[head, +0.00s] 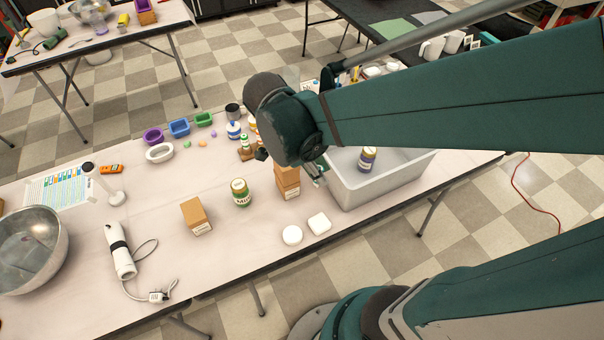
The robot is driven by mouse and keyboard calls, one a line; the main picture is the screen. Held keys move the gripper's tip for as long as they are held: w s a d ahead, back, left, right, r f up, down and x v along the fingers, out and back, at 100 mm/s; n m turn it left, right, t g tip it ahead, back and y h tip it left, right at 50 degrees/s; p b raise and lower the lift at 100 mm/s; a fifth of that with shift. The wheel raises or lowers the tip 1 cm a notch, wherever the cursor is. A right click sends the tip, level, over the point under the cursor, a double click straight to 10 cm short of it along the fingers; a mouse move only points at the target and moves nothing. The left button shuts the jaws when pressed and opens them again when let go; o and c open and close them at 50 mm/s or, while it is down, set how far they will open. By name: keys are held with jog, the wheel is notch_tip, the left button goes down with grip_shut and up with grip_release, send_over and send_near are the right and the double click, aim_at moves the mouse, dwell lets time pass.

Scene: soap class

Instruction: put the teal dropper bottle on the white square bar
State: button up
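The white square bar (319,223) lies flat near the front edge of the table, just right of a white round bar (292,235). I cannot make out a teal dropper bottle; my arm covers part of the table. My gripper (318,174) is mostly hidden behind my arm's dark end joint. Only a bit of it shows, beside the stacked brown boxes and the left wall of the grey tub. I cannot see its fingertips or whether it holds anything.
Brown boxes (287,182) and a grey tub (393,186) holding a purple-labelled jar (367,158) stand behind the bars. A green-labelled can (240,193) and another brown box (195,216) stand left. A hand blender (121,252) and steel bowl (30,252) are farther left.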

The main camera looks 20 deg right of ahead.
jog(key=shift+s+f, duration=0.5)
jog(key=shift+s, duration=1)
send_over(320, 221)
jog(key=shift+f, duration=2.4)
jog(key=shift+f, duration=0.1)
jog(key=shift+f+b, duration=1.1)
jog(key=shift+f, duration=1.75)
jog(key=shift+f+b, duration=0.75)
jog(key=shift+f, duration=1.3)
jog(key=shift+f, duration=0.2)
